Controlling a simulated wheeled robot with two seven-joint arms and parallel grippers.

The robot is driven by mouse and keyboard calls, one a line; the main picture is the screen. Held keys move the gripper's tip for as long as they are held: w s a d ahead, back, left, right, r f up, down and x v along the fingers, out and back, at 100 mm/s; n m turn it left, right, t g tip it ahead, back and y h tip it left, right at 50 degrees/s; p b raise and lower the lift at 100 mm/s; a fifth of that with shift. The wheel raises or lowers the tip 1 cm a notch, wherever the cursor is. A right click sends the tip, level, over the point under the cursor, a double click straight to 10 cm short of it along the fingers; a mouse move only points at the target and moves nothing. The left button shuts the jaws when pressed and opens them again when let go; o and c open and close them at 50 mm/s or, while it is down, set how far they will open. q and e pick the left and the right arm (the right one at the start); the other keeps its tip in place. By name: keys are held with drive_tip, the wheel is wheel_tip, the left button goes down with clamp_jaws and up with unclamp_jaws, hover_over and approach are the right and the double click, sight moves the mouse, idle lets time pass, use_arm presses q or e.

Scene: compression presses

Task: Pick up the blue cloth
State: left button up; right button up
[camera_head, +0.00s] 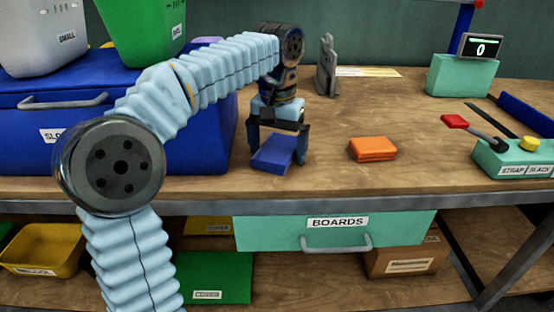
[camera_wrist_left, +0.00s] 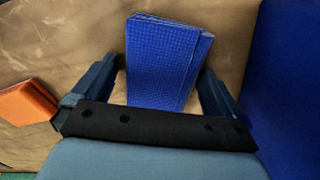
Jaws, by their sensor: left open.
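The blue cloth (camera_head: 273,155) lies folded on the wooden bench in the head view. It also shows in the left wrist view (camera_wrist_left: 162,60) as a textured blue stack in layers. My left gripper (camera_head: 277,160) is open and points down over it. In the left wrist view its two fingers (camera_wrist_left: 165,85) stand on either side of the cloth, with a gap visible on each side. The cloth's near end is hidden behind the gripper's black bar. My right gripper is not in view.
A folded orange cloth (camera_head: 372,149) lies to the right. A blue toolbox (camera_head: 205,140) stands close on the left, with bins on top. A teal strap control box (camera_head: 515,158) is at the right. The bench's front edge (camera_head: 350,205) runs above a BOARDS drawer (camera_head: 290,238). The bench between orange cloth and control box is clear.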

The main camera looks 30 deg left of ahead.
use_arm(q)
drive_tip(key=shift+r, duration=0.1)
drive_tip(key=c, duration=1.1)
drive_tip(key=shift+o, duration=0.2)
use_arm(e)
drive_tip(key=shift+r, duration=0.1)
